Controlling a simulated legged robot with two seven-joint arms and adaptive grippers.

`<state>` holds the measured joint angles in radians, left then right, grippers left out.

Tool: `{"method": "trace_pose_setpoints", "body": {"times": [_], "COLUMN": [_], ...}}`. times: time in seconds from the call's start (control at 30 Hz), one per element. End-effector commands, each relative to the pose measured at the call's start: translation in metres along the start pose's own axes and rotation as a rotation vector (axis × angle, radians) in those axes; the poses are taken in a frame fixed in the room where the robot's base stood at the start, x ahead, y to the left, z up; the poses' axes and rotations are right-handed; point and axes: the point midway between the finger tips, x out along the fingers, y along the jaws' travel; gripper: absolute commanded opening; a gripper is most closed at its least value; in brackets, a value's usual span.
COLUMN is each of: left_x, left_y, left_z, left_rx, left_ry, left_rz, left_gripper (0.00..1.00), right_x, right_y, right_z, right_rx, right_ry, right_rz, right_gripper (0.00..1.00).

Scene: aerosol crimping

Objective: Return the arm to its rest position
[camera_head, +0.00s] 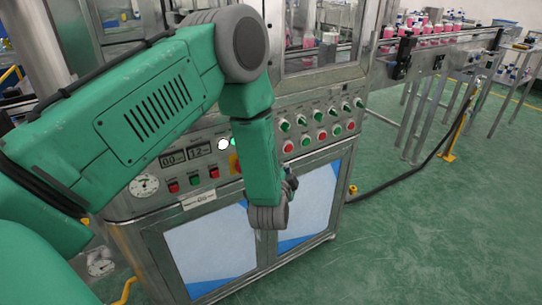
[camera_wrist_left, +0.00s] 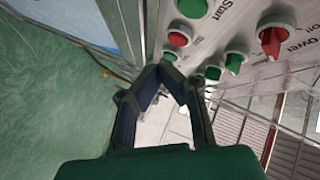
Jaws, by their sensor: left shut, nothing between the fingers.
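My left arm (camera_head: 165,105) comes in from the left in the head view, crosses the front of the machine and bends down at a grey joint. Its grey wrist end (camera_head: 268,215) hangs in front of the machine's lower doors. My left gripper (camera_head: 290,183) shows only as a small dark part beside the wrist, mostly hidden by the arm. In the left wrist view, the gripper (camera_wrist_left: 161,70) has its dark fingers meeting at the tips, shut and empty, close to the control panel. My right gripper is in neither view.
The machine's control panel (camera_head: 316,119) carries green and red buttons and knobs. In the left wrist view a green Start button (camera_wrist_left: 192,7) and a red knob (camera_wrist_left: 271,42) show. A conveyor (camera_head: 440,40) with pink bottles stands at the back right. Green floor (camera_head: 440,230) is open at right.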

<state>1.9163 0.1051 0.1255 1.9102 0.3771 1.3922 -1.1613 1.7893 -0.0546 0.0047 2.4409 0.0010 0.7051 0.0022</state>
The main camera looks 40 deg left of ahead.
Motion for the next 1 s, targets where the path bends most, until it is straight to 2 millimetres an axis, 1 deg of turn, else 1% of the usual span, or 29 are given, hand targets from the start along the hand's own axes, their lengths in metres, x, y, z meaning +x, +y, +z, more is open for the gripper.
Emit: {"method": "trace_pose_setpoints", "body": {"times": [0.57, 0.67, 0.77, 0.83, 0.87, 0.9, 0.97, 1.0], "left_x": [0.000, -0.005, -0.025, -0.051, -0.065, -0.086, -0.120, -0.145], "left_y": [0.000, 0.010, 0.039, 0.069, 0.083, 0.101, 0.123, 0.136], "left_z": [0.000, 0.005, 0.021, 0.040, 0.049, 0.064, 0.086, 0.101], "left_rx": [0.000, -0.016, -0.071, -0.134, -0.164, -0.207, -0.267, -0.303], "left_ry": [0.000, -0.006, -0.032, -0.079, -0.108, -0.157, -0.247, -0.315], "left_rz": [0.001, 0.038, 0.155, 0.281, 0.342, 0.423, 0.537, 0.606], "left_gripper": [0.00, 0.00, 0.00, 0.00, 0.00, 0.00, 0.00, 0.00], "right_x": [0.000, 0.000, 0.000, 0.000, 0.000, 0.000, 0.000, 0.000], "right_y": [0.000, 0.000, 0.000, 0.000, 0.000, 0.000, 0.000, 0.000], "right_z": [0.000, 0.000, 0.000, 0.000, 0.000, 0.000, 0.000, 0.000], "right_rx": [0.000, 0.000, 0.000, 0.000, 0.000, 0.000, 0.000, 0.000], "right_ry": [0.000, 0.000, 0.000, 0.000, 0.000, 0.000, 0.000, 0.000], "right_rz": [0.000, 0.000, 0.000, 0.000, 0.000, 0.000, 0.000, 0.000], "right_gripper": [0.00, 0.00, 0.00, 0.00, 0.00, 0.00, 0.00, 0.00]}}
